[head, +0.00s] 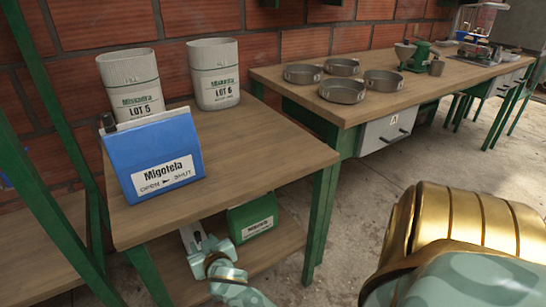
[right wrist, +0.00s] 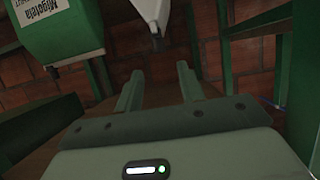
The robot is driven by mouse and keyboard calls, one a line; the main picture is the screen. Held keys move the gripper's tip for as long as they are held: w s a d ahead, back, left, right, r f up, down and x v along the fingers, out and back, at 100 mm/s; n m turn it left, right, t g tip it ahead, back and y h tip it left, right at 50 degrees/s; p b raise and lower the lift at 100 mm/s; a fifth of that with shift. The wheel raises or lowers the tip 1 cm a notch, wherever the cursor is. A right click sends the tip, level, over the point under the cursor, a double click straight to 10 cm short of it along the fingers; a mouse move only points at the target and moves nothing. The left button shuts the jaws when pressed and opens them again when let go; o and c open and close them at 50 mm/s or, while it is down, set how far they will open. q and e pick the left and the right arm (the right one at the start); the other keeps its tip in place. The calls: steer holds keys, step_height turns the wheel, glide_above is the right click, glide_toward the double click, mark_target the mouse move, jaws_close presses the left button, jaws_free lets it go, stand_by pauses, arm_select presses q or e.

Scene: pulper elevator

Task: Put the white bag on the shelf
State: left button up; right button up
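A white object, probably the white bag (head: 187,234), stands on the table's lower board beside a green bag labelled Migotela (head: 252,217). It is mostly hidden under the tabletop and behind my right gripper (head: 207,247). The right wrist view shows part of the white bag (right wrist: 150,12) beyond the fingers, with a small dark piece at its end, and the green bag (right wrist: 58,30) to its left. My right gripper (right wrist: 160,88) is open, with nothing between its fingers, just short of the white bag. A wooden shelf in a green frame (head: 35,240) is at the left. My left gripper is out of view.
On the table (head: 255,150) stand a blue Migotela bag (head: 150,150) and two pale containers, LOT 5 (head: 131,82) and LOT 6 (head: 214,72). A second table (head: 440,75) holds several metal pans and a green grinder (head: 418,58). The tabletop overhangs the lower board.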

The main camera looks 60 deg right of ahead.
steer(key=s+a+f+n+g+y, duration=0.1)
steer(key=s+a+f+n+g, duration=0.15)
steer(key=s+f, duration=0.6)
steer(key=s+a+f+n+g+y, duration=0.1)
steer(key=s+a+f+n+g, duration=0.2)
steer(key=s, duration=1.1)
steer(key=s+a+f+n+g+y, duration=0.1)
steer(key=s+f+n+g+y, duration=0.15)
steer(key=s+f+n, duration=0.5)
steer(key=s+a+f+g, duration=0.1)
steer(key=s+a+g, duration=0.2)
steer(key=s, duration=1.5)
steer(key=shift+n+g, duration=0.3)
steer(key=shift+g, duration=0.2)
steer(key=shift+a+f, duration=0.1)
